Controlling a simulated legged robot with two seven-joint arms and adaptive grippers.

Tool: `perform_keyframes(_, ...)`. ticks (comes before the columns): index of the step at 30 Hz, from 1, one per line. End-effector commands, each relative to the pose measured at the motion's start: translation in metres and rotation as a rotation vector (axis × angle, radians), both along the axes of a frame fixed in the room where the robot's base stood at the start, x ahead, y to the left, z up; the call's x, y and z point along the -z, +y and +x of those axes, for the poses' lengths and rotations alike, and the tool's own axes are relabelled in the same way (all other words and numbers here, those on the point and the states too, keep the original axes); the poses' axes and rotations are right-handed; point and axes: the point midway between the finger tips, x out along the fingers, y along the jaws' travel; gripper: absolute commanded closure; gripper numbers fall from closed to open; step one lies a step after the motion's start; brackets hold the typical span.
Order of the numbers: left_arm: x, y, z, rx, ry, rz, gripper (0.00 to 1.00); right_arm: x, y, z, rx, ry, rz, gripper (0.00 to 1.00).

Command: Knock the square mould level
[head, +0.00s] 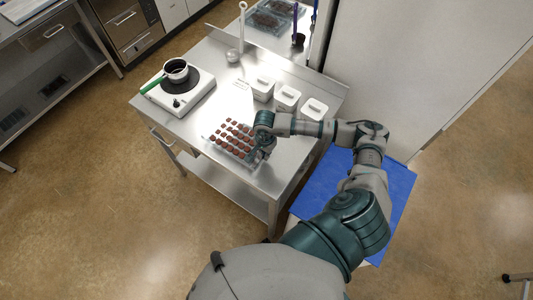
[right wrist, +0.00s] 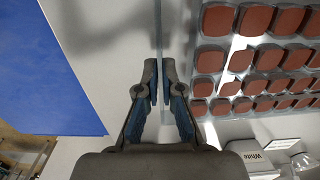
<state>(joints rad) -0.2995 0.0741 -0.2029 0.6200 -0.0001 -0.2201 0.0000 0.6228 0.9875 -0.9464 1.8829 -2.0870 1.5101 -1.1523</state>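The square mould (head: 212,141) is a clear tray with rows of brown chocolate-filled cavities. It is at the front of the steel table in the head view. In the right wrist view the filled cavities (right wrist: 237,58) take up the right side. My right gripper (right wrist: 160,82) has its fingers close together, one on each side of the mould's thin upright edge, and looks shut on it. In the head view my right gripper (head: 256,153) is at the mould's right side, partly hidden by its own wrist. Whether the mould touches the table is unclear. My left gripper is not in view.
The steel table (head: 197,122) holds a white hot plate (head: 180,95) with a green-handled pan (head: 174,70) at the left. Several white lidded tubs (head: 287,97) stand behind the mould. A blue sheet (head: 398,190) lies to the right.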

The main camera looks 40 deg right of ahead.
Motion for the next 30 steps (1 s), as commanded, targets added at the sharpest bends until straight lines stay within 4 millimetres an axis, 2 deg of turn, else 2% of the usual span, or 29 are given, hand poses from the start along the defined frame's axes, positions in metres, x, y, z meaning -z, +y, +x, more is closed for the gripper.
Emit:
perform_keyframes(1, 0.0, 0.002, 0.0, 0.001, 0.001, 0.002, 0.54, -0.001, 0.0, 0.001, 0.0, -0.004, 0.001, 0.93)
perform_keyframes(4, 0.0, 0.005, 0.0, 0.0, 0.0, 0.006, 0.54, 0.0, -0.002, 0.001, 0.001, -0.003, 0.002, 0.68)
perform_keyframes(5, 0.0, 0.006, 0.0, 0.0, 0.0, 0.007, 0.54, 0.0, -0.002, 0.001, 0.001, -0.003, 0.003, 0.65)
perform_keyframes(13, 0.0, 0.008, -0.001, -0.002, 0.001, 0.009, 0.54, 0.001, -0.003, 0.001, 0.0, -0.001, 0.003, 0.65)
perform_keyframes(16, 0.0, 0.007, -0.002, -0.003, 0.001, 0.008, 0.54, -0.005, -0.003, 0.001, 0.001, -0.003, 0.002, 0.65)
perform_keyframes(20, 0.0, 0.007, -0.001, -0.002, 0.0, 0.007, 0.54, -0.025, -0.003, 0.002, 0.0, -0.005, 0.002, 0.65)
perform_keyframes(30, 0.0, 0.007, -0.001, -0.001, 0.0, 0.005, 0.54, -0.098, 0.0, 0.002, 0.0, -0.005, 0.001, 0.65)
